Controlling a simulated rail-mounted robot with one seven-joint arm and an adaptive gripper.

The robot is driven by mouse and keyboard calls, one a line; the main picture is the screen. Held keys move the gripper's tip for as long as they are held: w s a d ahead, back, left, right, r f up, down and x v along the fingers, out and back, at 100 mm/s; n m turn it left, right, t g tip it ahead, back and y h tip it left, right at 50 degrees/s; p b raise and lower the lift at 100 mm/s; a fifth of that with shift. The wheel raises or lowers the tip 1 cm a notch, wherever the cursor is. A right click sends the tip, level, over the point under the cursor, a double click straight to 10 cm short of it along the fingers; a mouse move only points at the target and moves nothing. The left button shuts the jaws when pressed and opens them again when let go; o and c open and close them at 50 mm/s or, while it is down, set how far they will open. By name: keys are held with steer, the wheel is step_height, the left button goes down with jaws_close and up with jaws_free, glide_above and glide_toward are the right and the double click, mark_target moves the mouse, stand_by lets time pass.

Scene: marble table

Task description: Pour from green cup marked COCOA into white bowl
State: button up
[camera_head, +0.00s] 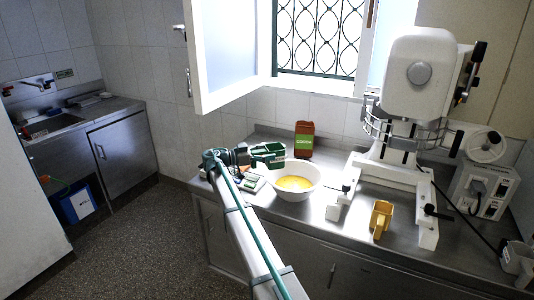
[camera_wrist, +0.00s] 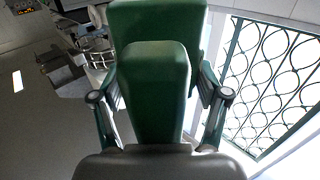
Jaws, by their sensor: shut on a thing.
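The green cup (camera_head: 268,153) is held in the air above the counter, at the left rear edge of the white bowl (camera_head: 300,196) in the head view. It looks roughly upright, with a dark open top; any lettering is too small to read. In the wrist view the green cup (camera_wrist: 158,17) fills the top middle, its handle toward me. My gripper (camera_head: 243,155) is shut on the handle; in the wrist view my gripper (camera_wrist: 158,100) has a finger on each side of it. The bowl stands on the counter with yellow-orange contents. The cup's inside is hidden in the wrist view.
A brown package with a green label (camera_head: 304,140) stands behind the bowl. A large white mixer (camera_head: 420,85) and a yellow cup (camera_head: 381,219) are to the right. An open window pane (camera_head: 232,50) hangs at the back left.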

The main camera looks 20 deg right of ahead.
steer(key=shift+f+b, duration=0.1)
steer(key=shift+b, duration=0.6)
steer(key=shift+f, duration=0.15)
step_height(320, 180, down, 3)
steer(key=y+b, duration=0.1)
steer(key=b, duration=0.1)
steer(key=shift+a+b, duration=0.15)
steer(key=shift+b, duration=0.25)
steer(key=shift+r+y, duration=0.2)
steer(key=shift+y, duration=0.3)
steer(key=shift+r+y, duration=0.3)
steer(key=shift+y, duration=1.1)
steer(key=shift+r+y, duration=0.15)
steer(key=shift+y, duration=0.45)
steer(key=shift+d+y, duration=0.2)
steer(key=shift+y, duration=0.1)
steer(key=shift+d+r+y, duration=0.15)
steer(key=shift+d+y, duration=0.1)
steer(key=shift+y, duration=0.75)
